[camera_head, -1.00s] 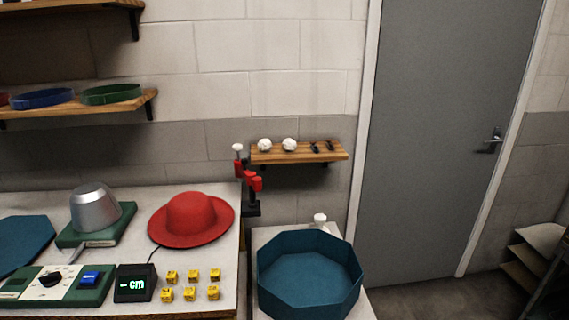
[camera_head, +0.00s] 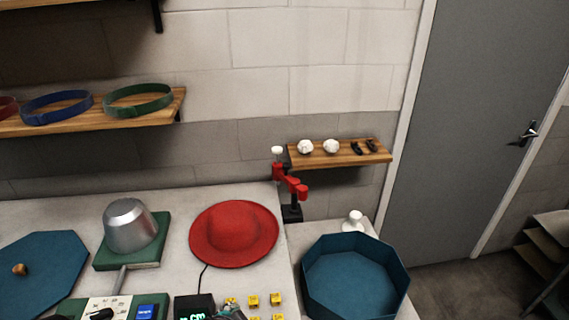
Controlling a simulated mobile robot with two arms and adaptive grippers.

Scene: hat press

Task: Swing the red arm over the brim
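The red arm (camera_head: 288,182) is a jointed swing arm on a dark post (camera_head: 292,213) at the back right corner of the table, with a white knob (camera_head: 277,150) on top. It stands beside the red hat (camera_head: 235,234), apart from it and not over its brim. The hat lies on the table with its wide brim (camera_head: 205,250) all around and its crown up. A small grey-green piece, which looks like the tip of my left gripper (camera_head: 232,312), shows at the bottom edge. Its fingers are too cut off to read. My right gripper is out of view.
A metal block (camera_head: 130,226) on a green base stands left of the hat. A display box (camera_head: 194,308) and yellow cubes (camera_head: 253,300) are in front. A blue octagonal tray (camera_head: 350,285) is at right. A small wall shelf (camera_head: 340,153) hangs behind the red arm.

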